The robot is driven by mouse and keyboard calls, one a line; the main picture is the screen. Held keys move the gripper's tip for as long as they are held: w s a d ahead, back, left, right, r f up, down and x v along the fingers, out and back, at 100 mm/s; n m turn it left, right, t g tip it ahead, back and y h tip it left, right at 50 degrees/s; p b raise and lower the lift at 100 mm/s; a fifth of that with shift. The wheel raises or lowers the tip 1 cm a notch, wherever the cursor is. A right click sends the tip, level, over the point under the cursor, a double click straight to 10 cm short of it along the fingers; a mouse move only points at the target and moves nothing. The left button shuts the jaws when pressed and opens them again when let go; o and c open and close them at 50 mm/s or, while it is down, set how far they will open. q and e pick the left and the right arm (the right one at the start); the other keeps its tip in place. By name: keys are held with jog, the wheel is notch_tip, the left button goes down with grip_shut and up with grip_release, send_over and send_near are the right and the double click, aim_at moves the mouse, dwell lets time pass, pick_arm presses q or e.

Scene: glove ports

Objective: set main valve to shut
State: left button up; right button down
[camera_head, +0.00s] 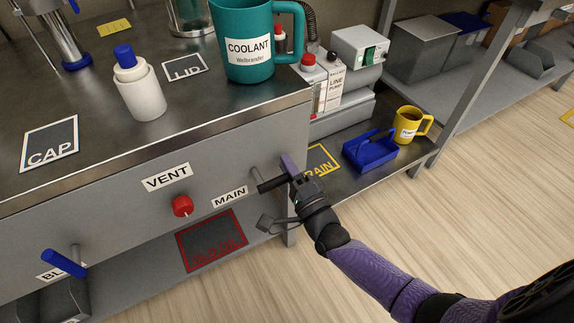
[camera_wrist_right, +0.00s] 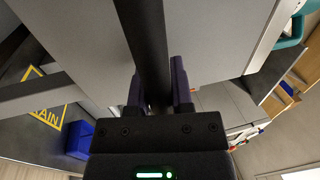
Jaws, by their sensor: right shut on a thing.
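The main valve's black handle (camera_head: 270,184) sticks out from the grey front panel, right of the MAIN label (camera_head: 230,196). My right gripper (camera_head: 289,172) is at this handle near the panel's right end. In the right wrist view the black handle (camera_wrist_right: 146,45) runs down between the two purple fingers of the right gripper (camera_wrist_right: 159,88), which is shut on it. The gripper partly hides the handle in the head view. My left gripper is not in view.
A red VENT knob (camera_head: 182,206) and a blue lever (camera_head: 64,263) are on the same panel. A teal coolant jug (camera_head: 243,60) and white bottle (camera_head: 141,92) stand on top. A blue tray (camera_head: 370,151) and yellow mug (camera_head: 408,125) sit on the low shelf to the right.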

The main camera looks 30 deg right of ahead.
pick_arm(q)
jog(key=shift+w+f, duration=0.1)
pick_arm(e)
jog(key=shift+f, duration=0.15)
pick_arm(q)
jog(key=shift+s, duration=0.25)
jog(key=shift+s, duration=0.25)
pick_arm(e)
jog(key=c, duration=0.5)
grip_release()
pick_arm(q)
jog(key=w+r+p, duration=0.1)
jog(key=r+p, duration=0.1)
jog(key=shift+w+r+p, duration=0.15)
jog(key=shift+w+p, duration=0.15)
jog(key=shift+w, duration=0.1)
pick_arm(e)
jog(key=s+f, duration=0.2)
jog(key=s, duration=0.8)
jog(key=shift+d, duration=0.15)
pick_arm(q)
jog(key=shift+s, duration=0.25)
pick_arm(e)
jog(key=shift+w, duration=0.1)
